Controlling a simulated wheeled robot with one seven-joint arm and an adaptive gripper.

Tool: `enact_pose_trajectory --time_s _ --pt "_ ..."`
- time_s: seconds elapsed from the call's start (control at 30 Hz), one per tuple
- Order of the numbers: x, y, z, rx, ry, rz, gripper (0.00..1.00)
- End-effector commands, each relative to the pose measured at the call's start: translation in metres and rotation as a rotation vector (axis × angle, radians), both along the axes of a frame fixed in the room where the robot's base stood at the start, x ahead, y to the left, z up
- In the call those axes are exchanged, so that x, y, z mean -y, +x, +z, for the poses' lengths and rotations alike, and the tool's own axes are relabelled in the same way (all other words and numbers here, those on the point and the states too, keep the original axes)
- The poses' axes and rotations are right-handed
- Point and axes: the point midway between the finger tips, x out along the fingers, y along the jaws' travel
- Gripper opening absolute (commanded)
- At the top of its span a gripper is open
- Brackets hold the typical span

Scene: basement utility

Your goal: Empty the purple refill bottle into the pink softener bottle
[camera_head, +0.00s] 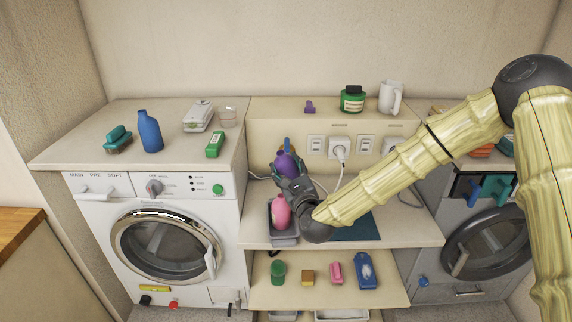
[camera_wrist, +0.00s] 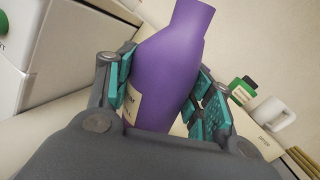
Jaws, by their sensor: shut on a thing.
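The purple refill bottle (camera_head: 287,163) is between the fingers of my gripper (camera_head: 290,177), above the middle shelf. In the wrist view the bottle (camera_wrist: 165,75) stands between the teal finger pads of my gripper (camera_wrist: 163,90), its neck toward the top and a pale label low on its side. No cap shows on its neck there. The pink softener bottle (camera_head: 280,212) stands in a grey tray (camera_head: 285,240) on the middle shelf, just below and left of my gripper. My gripper is close above it, and the pink bottle's mouth is hard to make out.
A small purple cap-like piece (camera_head: 309,107), a green jar (camera_head: 352,100) and a white mug (camera_head: 391,97) stand on the back ledge. A plug with a cable (camera_head: 339,150) sits right of my gripper. A dark teal mat (camera_head: 356,228) lies on the shelf's right.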

Motion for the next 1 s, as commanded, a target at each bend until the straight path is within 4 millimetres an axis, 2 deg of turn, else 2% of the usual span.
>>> enact_pose_trajectory --time_s 0.3,1.0 --pt "-0.005 -0.004 0.003 -0.052 0.084 -0.001 0.26" --pt "-0.021 -0.015 -0.008 -0.207 0.335 -0.003 0.26"
